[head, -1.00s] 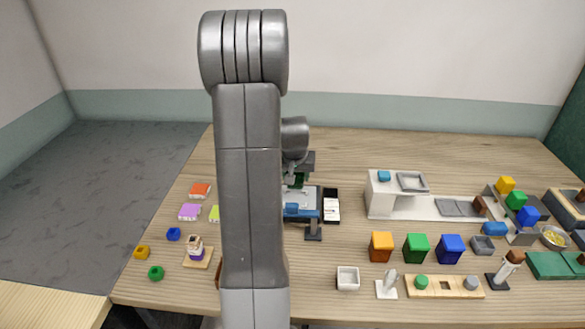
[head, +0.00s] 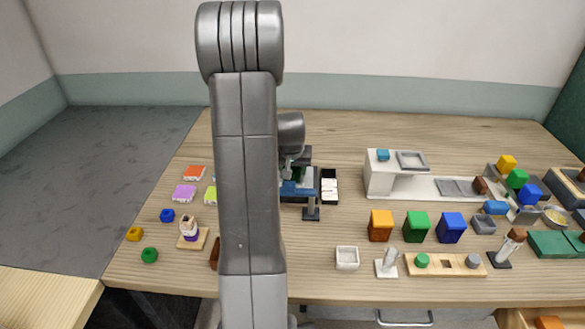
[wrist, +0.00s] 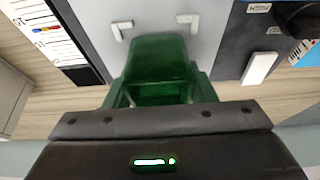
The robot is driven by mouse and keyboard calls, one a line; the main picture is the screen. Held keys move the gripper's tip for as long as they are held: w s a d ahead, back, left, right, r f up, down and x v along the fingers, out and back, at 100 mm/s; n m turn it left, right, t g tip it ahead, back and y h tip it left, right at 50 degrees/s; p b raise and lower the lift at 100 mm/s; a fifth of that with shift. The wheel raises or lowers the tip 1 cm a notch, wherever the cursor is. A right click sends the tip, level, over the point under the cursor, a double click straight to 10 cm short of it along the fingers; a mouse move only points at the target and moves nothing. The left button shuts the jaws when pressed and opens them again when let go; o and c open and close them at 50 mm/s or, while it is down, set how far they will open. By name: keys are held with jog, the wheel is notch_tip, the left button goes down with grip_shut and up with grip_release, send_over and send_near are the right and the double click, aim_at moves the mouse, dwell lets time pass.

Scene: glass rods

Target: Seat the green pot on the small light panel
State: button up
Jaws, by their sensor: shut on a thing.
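The green pot (wrist: 160,60) is in the middle of the wrist view. My gripper (wrist: 158,95) is shut on it. Beyond and under the pot in this view is a light grey panel (wrist: 94,22) with white corner marks; the pot covers part of it, and I cannot tell whether they touch. In the head view my arm hides most of this spot, and my gripper (head: 291,168) shows only in part behind it.
In the wrist view a white strip with coloured marks (wrist: 45,35) lies left and a dark block (wrist: 245,40) right. In the head view a blue-topped stand (head: 308,190) and a black tray (head: 330,186) are beside my gripper. Orange, green and blue blocks stand farther right.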

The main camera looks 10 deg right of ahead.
jog(key=o, duration=1.1)
jog(key=b+v, duration=0.1)
jog(key=v, duration=1.3)
jog(key=shift+f, duration=0.1)
